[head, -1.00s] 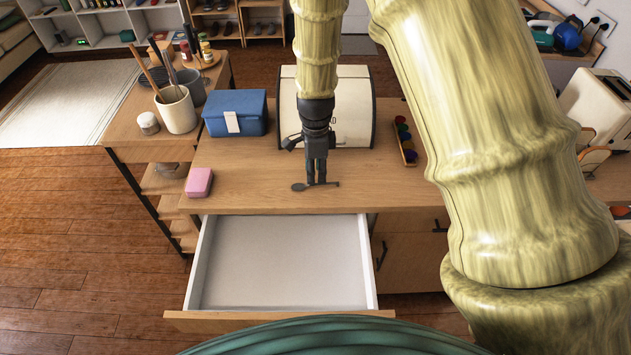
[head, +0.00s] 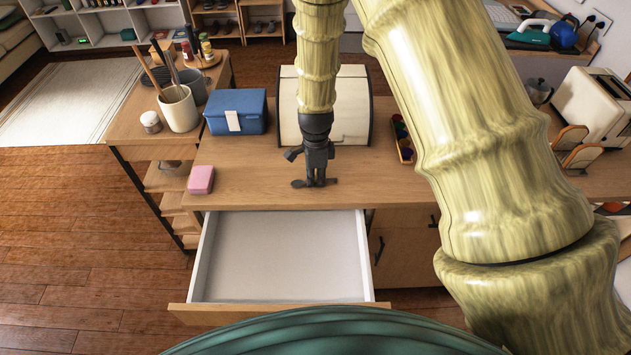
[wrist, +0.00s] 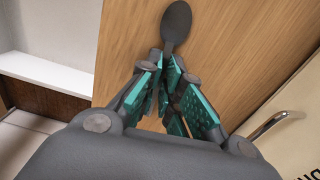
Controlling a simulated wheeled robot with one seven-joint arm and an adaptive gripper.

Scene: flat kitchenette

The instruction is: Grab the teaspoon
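The dark grey teaspoon (head: 298,184) is at the counter's front edge, above the open drawer. Its bowl points left, and its handle runs through the fingers of my gripper (head: 316,183). In the wrist view the teaspoon's bowl (wrist: 176,24) sticks out beyond the fingertips. The teal-padded fingers of my gripper (wrist: 168,68) are drawn together around the handle, which they partly hide. The teaspoon lies level at or very near the counter top; I cannot tell if it touches the wood.
An open, empty white drawer (head: 285,255) juts out below the counter (head: 250,185). A pink block (head: 201,180) is left, a blue box (head: 236,111) behind it. A cream bread box (head: 355,108) stands behind my gripper. A tray of coloured pieces (head: 403,140) is right.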

